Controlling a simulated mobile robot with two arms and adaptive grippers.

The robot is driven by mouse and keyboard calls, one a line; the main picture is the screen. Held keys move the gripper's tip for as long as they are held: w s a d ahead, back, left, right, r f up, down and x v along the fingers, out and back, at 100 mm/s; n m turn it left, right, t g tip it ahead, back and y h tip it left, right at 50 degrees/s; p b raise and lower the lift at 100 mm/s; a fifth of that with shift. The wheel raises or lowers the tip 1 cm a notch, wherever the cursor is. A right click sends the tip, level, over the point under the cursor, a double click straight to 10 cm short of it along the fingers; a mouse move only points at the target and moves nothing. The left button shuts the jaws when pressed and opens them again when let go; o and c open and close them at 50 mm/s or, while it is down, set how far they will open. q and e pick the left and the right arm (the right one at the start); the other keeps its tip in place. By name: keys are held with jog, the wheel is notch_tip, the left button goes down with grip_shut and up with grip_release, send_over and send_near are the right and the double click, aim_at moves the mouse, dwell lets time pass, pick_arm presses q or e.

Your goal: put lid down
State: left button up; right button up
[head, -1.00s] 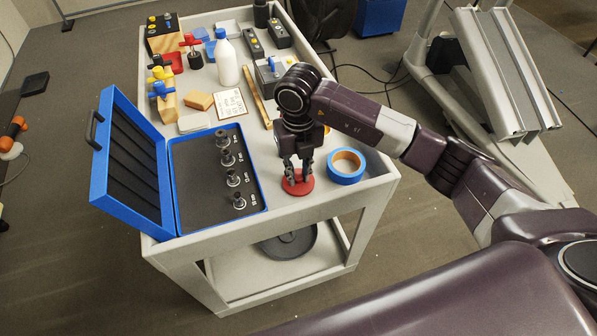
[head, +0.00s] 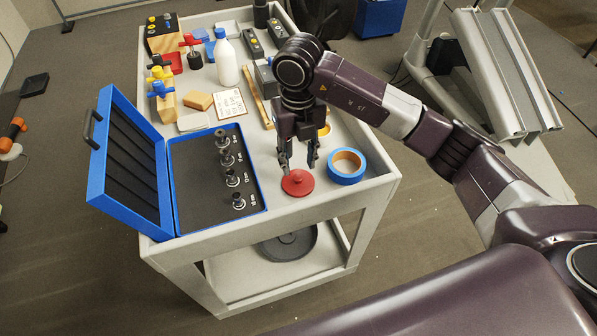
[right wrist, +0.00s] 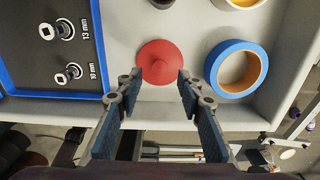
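The red round lid (head: 297,183), with a small knob on top, lies flat on the cart top near its front edge. It also shows in the right wrist view (right wrist: 160,62), just beyond the fingertips. My right gripper (head: 299,164) is open and empty, just above and behind the lid, with its fingers spread apart. In the right wrist view the two fingers (right wrist: 155,85) stand wide with nothing between them. My left gripper is not in view.
A blue tape roll (head: 347,166) lies right of the lid. An open blue case (head: 262,206) with several sockets sits to the left. A white bottle (head: 227,62) and several tools stand farther back. The cart's front edge (head: 270,217) is close to the lid.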

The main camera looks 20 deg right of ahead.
aim_at(299, 177)
notch_tip(299, 177, up, 7)
jog(key=shift+b, duration=0.3)
jog(key=shift+s+f, duration=0.1)
jog(key=shift+f, duration=0.05)
dwell(0.3)
